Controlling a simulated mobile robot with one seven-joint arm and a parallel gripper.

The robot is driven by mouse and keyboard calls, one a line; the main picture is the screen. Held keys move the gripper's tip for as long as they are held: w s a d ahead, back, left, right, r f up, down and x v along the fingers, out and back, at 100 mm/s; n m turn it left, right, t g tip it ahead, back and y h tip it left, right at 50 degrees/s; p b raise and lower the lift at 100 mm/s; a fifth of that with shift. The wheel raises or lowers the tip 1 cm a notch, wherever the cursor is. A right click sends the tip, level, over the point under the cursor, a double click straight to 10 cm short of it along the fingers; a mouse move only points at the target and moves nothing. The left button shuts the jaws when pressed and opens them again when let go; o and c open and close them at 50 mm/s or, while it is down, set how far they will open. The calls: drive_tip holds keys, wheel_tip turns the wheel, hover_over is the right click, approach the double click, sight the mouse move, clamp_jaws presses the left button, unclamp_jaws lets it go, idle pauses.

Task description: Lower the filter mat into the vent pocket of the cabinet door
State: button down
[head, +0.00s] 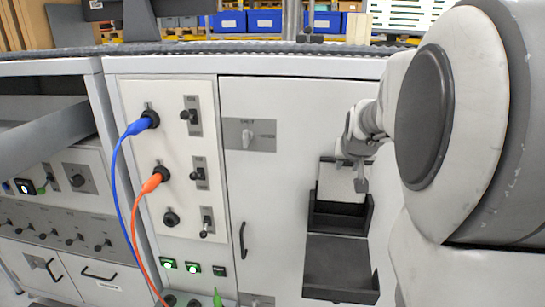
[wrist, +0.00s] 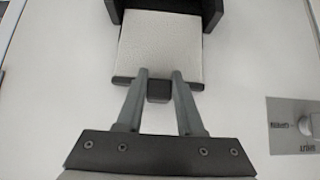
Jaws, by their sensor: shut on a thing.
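The filter mat (head: 340,183) is a pale flat panel with a dark top edge and tab, held roughly upright against the cabinet door (head: 285,200). My gripper (head: 360,165) is shut on the tab at its top edge. The wrist view shows the fingers (wrist: 161,76) on either side of the tab and the mat's pale face (wrist: 160,45) beyond them. The black vent pocket (head: 340,222) is on the door below; its side wall (wrist: 212,14) shows beside the mat's far end. The mat's lower end is at the pocket's mouth; how deep it sits is hidden.
A second black open bin (head: 340,272) is directly below the pocket. A rotary switch (head: 246,135) is on the door, left of the mat, and a handle (head: 243,240) is lower down. Blue (head: 115,180) and orange (head: 135,225) cables hang at the left panel.

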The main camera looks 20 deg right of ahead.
drive_tip(key=shift+f+b, duration=1.55)
drive_tip(key=shift+f, duration=0.35)
drive_tip(key=shift+f+b, duration=1.9)
drive_tip(key=shift+f, duration=0.05)
unclamp_jaws()
drive_tip(key=shift+r, duration=0.1)
